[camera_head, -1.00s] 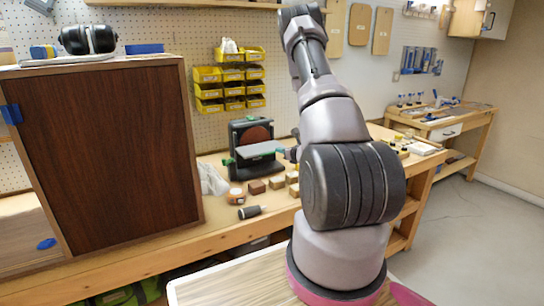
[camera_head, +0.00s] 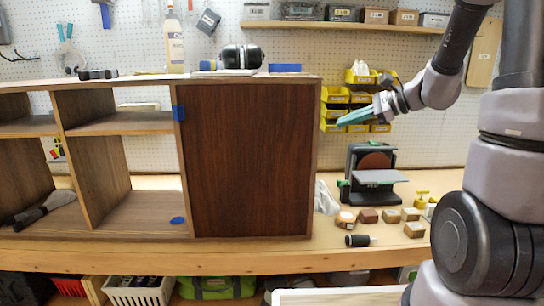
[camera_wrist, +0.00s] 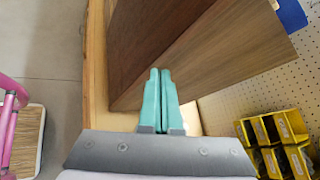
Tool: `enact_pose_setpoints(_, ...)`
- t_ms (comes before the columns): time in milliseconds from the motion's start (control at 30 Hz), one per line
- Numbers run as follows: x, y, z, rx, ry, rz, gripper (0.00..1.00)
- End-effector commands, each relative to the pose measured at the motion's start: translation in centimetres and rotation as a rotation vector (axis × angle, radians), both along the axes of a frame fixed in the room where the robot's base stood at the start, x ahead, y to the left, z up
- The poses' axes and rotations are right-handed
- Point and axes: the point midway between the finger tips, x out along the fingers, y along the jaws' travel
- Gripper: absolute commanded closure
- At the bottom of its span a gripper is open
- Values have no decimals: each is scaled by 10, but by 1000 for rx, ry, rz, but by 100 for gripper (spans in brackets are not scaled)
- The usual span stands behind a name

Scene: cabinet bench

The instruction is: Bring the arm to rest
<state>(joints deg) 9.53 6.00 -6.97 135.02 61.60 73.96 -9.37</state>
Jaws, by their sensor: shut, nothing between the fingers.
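My gripper (camera_head: 357,116) is at the right of the cabinet in the head view, raised above the bench, with its teal fingers pointing left and slightly down. In the wrist view the teal fingers (camera_wrist: 161,100) lie side by side, shut and empty. The arm comes in from the right side of the head view, bent at the elbow. The cabinet (camera_head: 250,160) has a dark brown door, which is closed, and open shelves to its left. In the wrist view the cabinet's side panel (camera_wrist: 225,55) shows beyond the fingertips.
Yellow bins (camera_head: 335,95) hang on the pegboard behind the gripper. A sander (camera_head: 372,172), several wooden blocks (camera_head: 390,215) and a black-handled tool (camera_head: 358,240) are on the bench right of the cabinet. Ear muffs (camera_head: 241,57) and a bottle (camera_head: 174,45) stand on the cabinet top.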

Motion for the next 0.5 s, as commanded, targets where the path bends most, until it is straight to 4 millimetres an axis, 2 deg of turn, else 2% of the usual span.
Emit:
enact_pose_setpoints(33,-21,9,13,-77,-43,72,100)
enact_pose_setpoints(100,-49,17,23,-190,-94,168,100)
enact_pose_setpoints(233,-96,20,35,-417,-202,321,100)
enact_pose_setpoints(400,-145,6,49,-738,-365,476,100)
enact_pose_setpoints(500,-166,-8,59,-924,-463,539,100)
